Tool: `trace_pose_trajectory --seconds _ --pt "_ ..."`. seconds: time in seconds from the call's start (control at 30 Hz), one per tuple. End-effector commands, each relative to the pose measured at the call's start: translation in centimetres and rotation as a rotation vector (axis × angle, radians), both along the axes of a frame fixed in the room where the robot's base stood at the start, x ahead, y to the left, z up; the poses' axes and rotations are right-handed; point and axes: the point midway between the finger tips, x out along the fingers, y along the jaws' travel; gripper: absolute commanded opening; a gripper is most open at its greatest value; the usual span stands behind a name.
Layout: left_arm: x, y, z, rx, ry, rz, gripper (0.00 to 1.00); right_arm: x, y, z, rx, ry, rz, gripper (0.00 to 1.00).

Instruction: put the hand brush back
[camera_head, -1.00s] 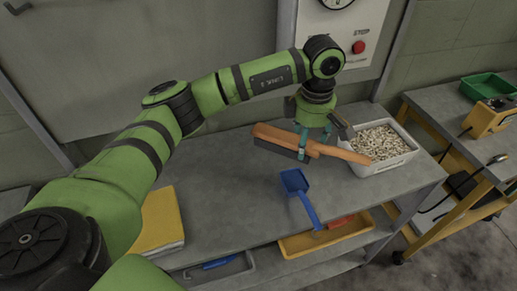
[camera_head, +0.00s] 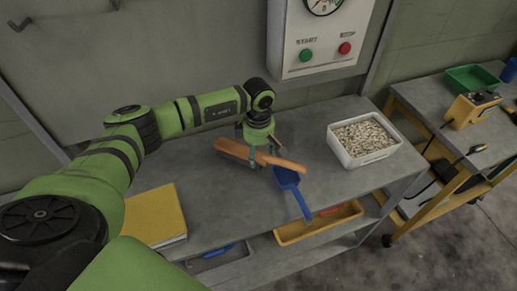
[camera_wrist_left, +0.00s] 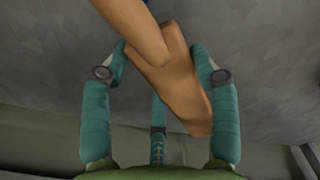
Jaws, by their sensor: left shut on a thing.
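The hand brush (camera_head: 233,150) has an orange-brown wooden body and handle. My left gripper (camera_head: 266,160) is shut on it and holds it over the grey bench top, close to the blue dustpan (camera_head: 288,180). The brush handle points right, towards the dustpan. In the left wrist view the brush (camera_wrist_left: 168,75) lies slanted between the teal fingers of my left gripper (camera_wrist_left: 157,58). Its bristles cannot be made out now. The gap between brush and bench is hard to judge. My right gripper is not in view.
A white bin of light pellets (camera_head: 333,144) stands on the bench at right. A yellow binder (camera_head: 155,213) lies at left. Yellow (camera_head: 296,232) and grey trays sit on the shelf below. A wall panel with buttons (camera_head: 318,45) is behind. Bare bench lies between binder and brush.

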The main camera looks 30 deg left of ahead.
Motion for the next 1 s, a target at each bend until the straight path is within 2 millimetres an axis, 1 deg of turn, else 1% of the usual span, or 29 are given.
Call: trace_pose_trajectory --seconds 0.17,0.27,0.3,0.33,0.37,0.67,0.8,0.87,1.0 --pt "0.1 0.0 0.0 -0.001 -0.001 -0.001 0.34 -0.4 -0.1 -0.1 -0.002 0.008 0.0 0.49" --pt "0.1 0.0 -0.3 -0.001 -0.001 -0.001 0.34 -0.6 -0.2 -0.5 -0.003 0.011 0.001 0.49" --pt "0.0 0.0 -0.3 0.0 -0.001 -0.001 0.65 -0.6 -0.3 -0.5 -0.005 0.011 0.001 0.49" --pt "0.0 0.0 -0.2 -0.001 -0.001 -0.001 0.77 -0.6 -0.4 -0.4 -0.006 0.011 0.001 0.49" --pt "0.0 0.0 -0.2 -0.001 0.0 0.0 0.84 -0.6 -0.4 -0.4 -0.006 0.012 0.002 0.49" --pt "0.0 0.0 -0.2 0.0 0.0 0.0 0.84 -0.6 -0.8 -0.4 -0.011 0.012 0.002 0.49" --pt "0.1 0.0 0.3 -0.001 -0.002 0.0 0.84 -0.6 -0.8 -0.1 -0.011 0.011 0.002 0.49" --pt "0.2 0.0 0.9 -0.002 -0.004 -0.001 0.84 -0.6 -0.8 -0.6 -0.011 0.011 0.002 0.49" --pt "0.2 0.0 3.4 -0.001 -0.008 -0.001 0.84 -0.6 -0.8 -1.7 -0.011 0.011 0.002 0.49"
